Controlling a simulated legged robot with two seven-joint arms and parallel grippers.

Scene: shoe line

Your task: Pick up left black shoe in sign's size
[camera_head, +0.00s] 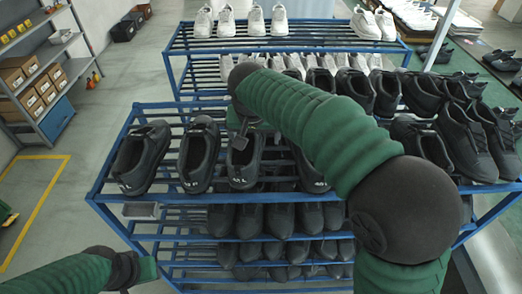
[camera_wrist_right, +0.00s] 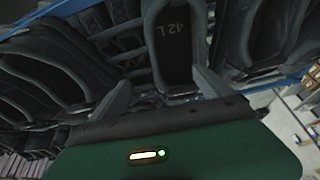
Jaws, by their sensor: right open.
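Several black shoes stand in a row on the top shelf of the blue rack (camera_head: 108,178), with pale size marks on their heels. My right gripper (camera_head: 240,140) is over the third shoe from the left (camera_head: 243,174). In the right wrist view this shoe (camera_wrist_right: 172,50) bears the mark "42 L" and lies between the two open fingers, which look empty. The other shoes are a far-left one (camera_head: 133,165), a second (camera_head: 196,160) and one partly hidden by my arm (camera_head: 312,178). My left gripper (camera_head: 140,268) is low at the left, its jaws unclear. No size sign is readable.
More black shoes (camera_head: 279,220) fill the lower shelves. Others (camera_head: 465,145) stand at the right of the rack. White shoes (camera_head: 228,20) are on a rack behind. A shelf with boxes (camera_head: 28,80) stands at the far left. The floor left of the rack is clear.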

